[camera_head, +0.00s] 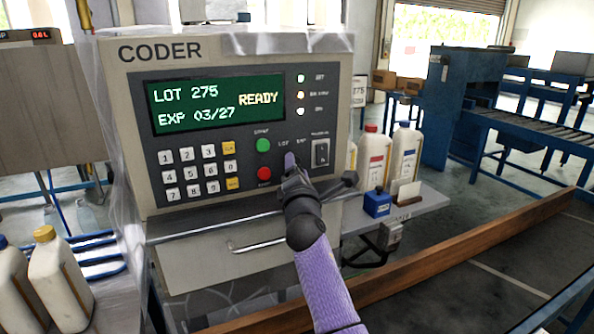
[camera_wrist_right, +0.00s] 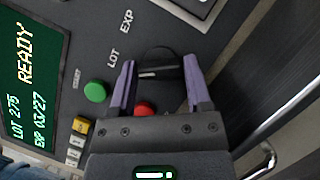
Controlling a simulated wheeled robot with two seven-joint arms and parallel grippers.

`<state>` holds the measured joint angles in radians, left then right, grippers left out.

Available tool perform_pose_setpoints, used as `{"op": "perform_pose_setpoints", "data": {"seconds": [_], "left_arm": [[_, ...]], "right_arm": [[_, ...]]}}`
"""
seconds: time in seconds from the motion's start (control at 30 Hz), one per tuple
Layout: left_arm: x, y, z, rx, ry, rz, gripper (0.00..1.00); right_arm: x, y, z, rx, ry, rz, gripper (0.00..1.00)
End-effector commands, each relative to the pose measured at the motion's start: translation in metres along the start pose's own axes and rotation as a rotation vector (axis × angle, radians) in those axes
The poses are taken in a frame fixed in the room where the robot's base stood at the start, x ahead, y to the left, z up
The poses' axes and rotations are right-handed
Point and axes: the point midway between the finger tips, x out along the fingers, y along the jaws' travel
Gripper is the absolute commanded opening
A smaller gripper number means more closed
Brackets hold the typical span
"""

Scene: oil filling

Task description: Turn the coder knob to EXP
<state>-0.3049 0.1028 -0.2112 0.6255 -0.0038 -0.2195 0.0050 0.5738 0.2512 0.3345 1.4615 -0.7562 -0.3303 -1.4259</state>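The coder (camera_head: 225,65) is a grey box whose green display reads LOT 275, EXP 03/27 and READY. In the right wrist view its black knob (camera_wrist_right: 160,64) carries a light pointer mark, with the labels LOT and EXP on the panel beside it. Which label the pointer faces is hard to tell. My right gripper (camera_head: 290,161) is at the panel below these labels and hides the knob in the head view. In the wrist view the purple fingers of this gripper (camera_wrist_right: 160,72) are spread on either side of the knob, seemingly with small gaps. My left gripper is not in view.
A green button (camera_wrist_right: 96,91) and a red button (camera_wrist_right: 145,107) lie close to the right fingers. A switch (camera_head: 320,152) is right of the knob area. White bottles (camera_head: 404,153) and a blue block (camera_head: 377,202) stand right of the coder.

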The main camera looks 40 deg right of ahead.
Motion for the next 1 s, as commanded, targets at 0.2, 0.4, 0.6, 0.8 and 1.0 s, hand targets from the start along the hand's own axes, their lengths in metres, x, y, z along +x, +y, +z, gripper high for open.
{"op": "perform_pose_setpoints", "data": {"seconds": [0.2, 0.4, 0.6, 0.8, 1.0], "left_arm": [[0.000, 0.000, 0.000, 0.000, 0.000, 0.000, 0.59], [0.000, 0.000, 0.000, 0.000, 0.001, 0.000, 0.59], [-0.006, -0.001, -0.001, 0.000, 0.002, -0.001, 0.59], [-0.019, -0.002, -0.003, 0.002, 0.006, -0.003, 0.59], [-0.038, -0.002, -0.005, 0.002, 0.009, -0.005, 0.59]], "right_arm": [[0.000, 0.000, 0.000, 0.000, 0.000, 0.000, 0.15], [0.000, 0.000, 0.000, 0.003, 0.001, -0.002, 0.00], [0.000, 0.001, 0.000, 0.048, 0.001, -0.021, 0.00], [0.000, 0.004, 0.001, 0.167, 0.002, -0.070, 0.00], [0.001, 0.005, 0.002, 0.336, 0.001, -0.142, 0.00]]}}
